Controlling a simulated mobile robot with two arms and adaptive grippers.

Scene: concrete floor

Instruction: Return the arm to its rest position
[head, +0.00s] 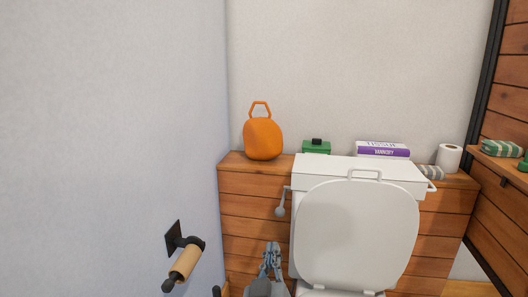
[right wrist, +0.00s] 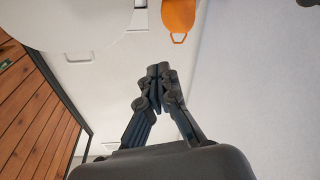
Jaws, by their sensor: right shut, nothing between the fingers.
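My right gripper (head: 271,248) shows at the bottom of the head view, in front of the wooden ledge and just left of the toilet. Its fingers point up in the picture. In the right wrist view the fingers (right wrist: 158,70) meet at their tips, shut with nothing between them. Most of the right arm is below the head view's edge. My left gripper is not in view.
The white toilet (head: 356,232) has its lid raised. The wooden ledge (head: 243,184) bears an orange handled container (head: 263,139), a green box (head: 316,147), a purple tissue pack (head: 382,152) and a paper roll (head: 448,157). A roll holder (head: 185,262) juts from the left wall.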

